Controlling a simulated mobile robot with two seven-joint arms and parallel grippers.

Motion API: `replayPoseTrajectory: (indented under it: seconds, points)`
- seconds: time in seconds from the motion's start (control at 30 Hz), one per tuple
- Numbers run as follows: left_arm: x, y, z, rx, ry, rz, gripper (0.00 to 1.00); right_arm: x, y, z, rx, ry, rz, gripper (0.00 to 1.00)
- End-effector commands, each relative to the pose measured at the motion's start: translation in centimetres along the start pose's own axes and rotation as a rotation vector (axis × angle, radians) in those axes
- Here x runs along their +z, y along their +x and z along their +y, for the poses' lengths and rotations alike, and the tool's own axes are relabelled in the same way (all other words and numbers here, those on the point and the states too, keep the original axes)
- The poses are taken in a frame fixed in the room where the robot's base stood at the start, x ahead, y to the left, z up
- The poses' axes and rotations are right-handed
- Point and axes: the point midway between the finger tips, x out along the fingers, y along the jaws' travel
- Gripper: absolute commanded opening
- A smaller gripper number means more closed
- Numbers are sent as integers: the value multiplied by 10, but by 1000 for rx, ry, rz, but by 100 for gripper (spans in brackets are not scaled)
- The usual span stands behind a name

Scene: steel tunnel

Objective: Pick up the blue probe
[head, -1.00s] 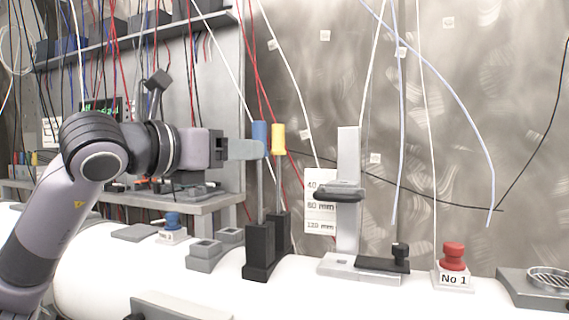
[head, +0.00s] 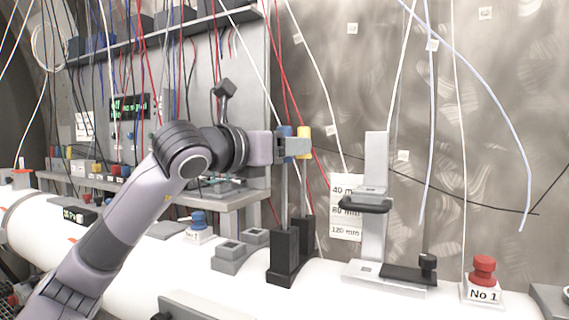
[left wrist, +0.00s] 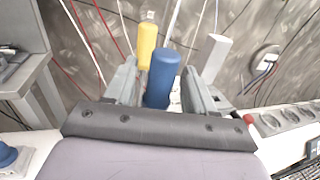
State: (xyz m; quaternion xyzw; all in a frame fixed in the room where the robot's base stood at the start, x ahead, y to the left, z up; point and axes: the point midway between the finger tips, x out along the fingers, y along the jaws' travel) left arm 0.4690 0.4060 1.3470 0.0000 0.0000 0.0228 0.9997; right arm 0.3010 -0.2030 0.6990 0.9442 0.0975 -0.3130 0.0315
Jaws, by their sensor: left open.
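The blue probe (head: 285,131) stands upright in a black holder (head: 284,262), its thin grey shaft running down into it. A yellow-handled probe (head: 304,133) stands just behind and to the right. My left gripper (head: 297,148) is at the blue handle's height, and its finger covers part of the handle. In the left wrist view the blue handle (left wrist: 163,80) stands between the two open fingers (left wrist: 161,88), with the yellow handle (left wrist: 147,45) beyond. I cannot tell if a finger touches the blue handle. My right gripper is not in view.
A grey upright stand with a dark sliding arm (head: 365,204) is right of the probes. A red button marked No 1 (head: 484,270) is farther right. A blue button (head: 198,219) and grey blocks (head: 240,250) are left. Cables hang in front of the metal wall.

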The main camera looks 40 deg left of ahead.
Motion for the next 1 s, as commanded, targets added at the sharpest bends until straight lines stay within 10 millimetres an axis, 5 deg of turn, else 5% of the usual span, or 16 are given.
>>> replayPoseTrajectory:
  seconds: [0.03, 0.2, 0.67, 1.0]
  points:
    - [0, 0, 0, 0, 0, 0, 51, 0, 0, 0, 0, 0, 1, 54]
    - [0, 0, 0, 0, 0, 0, 0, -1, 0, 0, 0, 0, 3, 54]
    - [8, -1, 0, 0, -1, -2, 0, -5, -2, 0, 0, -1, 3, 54]
    - [46, -1, 0, -1, -3, -5, 0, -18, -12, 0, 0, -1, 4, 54]
